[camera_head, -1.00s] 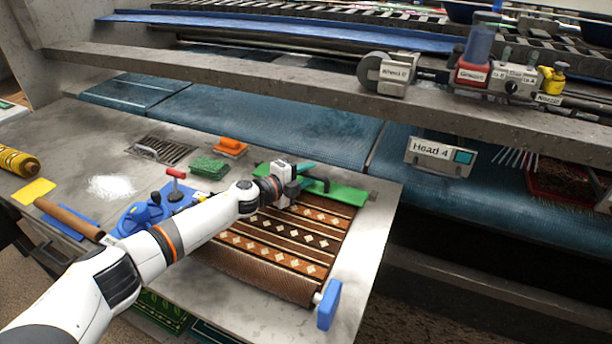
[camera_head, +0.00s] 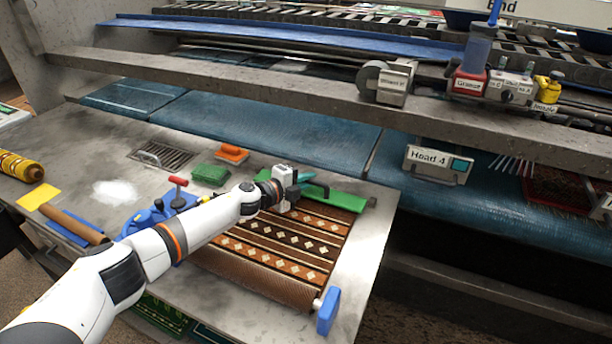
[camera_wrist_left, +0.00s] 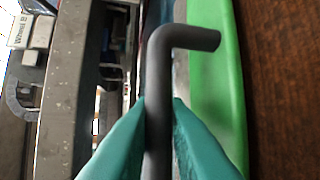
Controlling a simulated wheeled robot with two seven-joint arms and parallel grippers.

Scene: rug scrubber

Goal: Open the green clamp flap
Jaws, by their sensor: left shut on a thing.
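The green clamp flap (camera_head: 347,200) is a long bar lying across the far end of the patterned rug (camera_head: 285,240), and it looks flat. Its dark bent handle (camera_head: 326,191) stands on it. My left gripper (camera_head: 312,188) is at this handle, with its teal fingers shut on it. In the left wrist view the fingertips (camera_wrist_left: 158,105) press on both sides of the dark handle (camera_wrist_left: 155,75), whose top bends to the right. The green flap (camera_wrist_left: 215,75) runs alongside on the right there. My right gripper is not in view.
A blue clamp (camera_head: 328,311) stands at the rug's near right corner. A stone-grey beam (camera_head: 250,85) crosses above the blue belt (camera_head: 270,125) behind.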

